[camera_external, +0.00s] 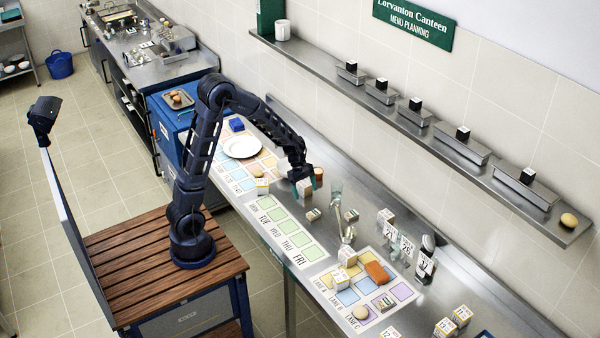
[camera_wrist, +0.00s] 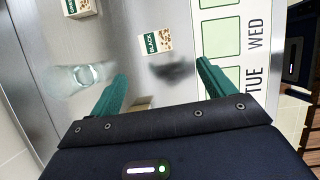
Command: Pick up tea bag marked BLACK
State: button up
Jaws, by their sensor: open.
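The tea bag marked BLACK (camera_wrist: 155,42) is a small pale packet with a dark green label, lying on the steel counter in the wrist view. In the external view it appears to be the small packet (camera_external: 313,215) beside the weekday strip. My gripper (camera_wrist: 163,80) is open, its two teal fingers apart, with the packet ahead of the fingertips and untouched. In the external view my gripper (camera_external: 301,174) is above the counter, left of and behind the packet.
A clear glass (camera_wrist: 77,77) stands left of the packet, near the left finger. Another green-labelled packet (camera_wrist: 80,7) lies beyond it. The weekday strip (camera_external: 283,229) runs along the counter's front. Numbered blocks (camera_external: 388,225) and a coloured lane mat (camera_external: 338,297) are farther right.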

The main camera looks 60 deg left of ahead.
send_over(312, 212)
jog(key=a, duration=0.3)
jog(key=f, duration=0.5)
jog(key=shift+s+d, duration=0.2)
jog(key=shift+s, duration=0.1)
jog(key=shift+w+x, duration=0.15)
jog(key=shift+x, duration=1.2)
jog(key=shift+w+x, duration=0.15)
jog(key=shift+x, duration=1.2)
jog(key=shift+d+r, duration=0.1)
jog(key=shift+c, duration=0.4)
jog(key=c, duration=1)
